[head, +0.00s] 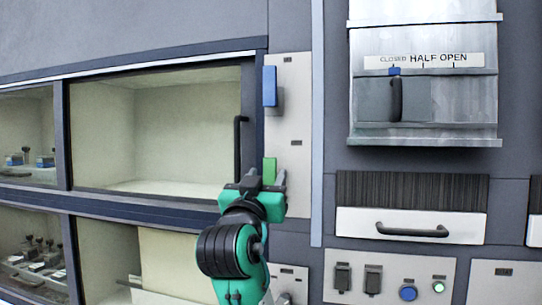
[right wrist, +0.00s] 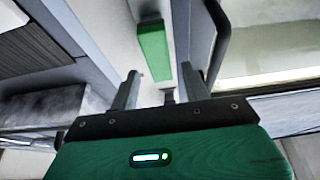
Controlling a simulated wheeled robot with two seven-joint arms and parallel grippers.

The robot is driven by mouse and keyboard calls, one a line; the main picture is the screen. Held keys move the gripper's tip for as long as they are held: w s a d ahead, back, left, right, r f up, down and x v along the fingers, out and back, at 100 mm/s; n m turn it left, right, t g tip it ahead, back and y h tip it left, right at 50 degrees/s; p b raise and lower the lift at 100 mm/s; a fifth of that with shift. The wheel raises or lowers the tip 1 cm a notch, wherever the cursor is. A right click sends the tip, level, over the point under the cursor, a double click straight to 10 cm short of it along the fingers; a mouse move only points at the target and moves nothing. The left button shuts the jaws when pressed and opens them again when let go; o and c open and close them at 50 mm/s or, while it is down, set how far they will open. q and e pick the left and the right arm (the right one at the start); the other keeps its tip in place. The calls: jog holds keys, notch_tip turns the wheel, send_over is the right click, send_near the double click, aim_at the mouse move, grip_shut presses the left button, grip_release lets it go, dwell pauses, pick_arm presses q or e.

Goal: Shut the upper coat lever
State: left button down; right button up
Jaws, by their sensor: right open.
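A pale panel (head: 297,112) beside the upper glazed bay carries a blue lever handle (head: 269,87) at its top and a green lever handle (head: 269,171) lower down. Both handles stand upright. Their small labels are too small to read, so I cannot tell which is the upper coat lever. My right gripper (head: 254,182) is open and empty, just at the lower part of the green handle. In the right wrist view, the green handle (right wrist: 154,52) lies ahead of and between the two open fingers (right wrist: 159,78), apart from them. My left gripper is not in view.
A dark vertical bar handle (head: 239,150) on the bay door stands close left of the green lever. At right are a metal gate (head: 464,105) with a slider marked closed, half, open, a drawer (head: 352,223), and a switch panel (head: 390,262) with a blue knob.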

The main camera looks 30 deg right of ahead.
aim_at(269, 170)
jog(key=shift+w+d+r+p, duration=0.55)
jog(key=shift+w+d+r, duration=0.15)
jog(key=shift+r, duration=0.1)
jog(key=shift+w+d+r, duration=0.1)
jog(key=shift+w+d, duration=0.1)
jog(key=shift+d, duration=0.05)
jog(key=shift+w+d+p, duration=0.3)
jog(key=shift+d, duration=0.05)
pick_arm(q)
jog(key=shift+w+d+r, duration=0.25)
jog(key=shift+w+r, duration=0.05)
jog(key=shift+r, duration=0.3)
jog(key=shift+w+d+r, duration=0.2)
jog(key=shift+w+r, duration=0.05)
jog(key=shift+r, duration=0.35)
pick_arm(e)
grip_shut()
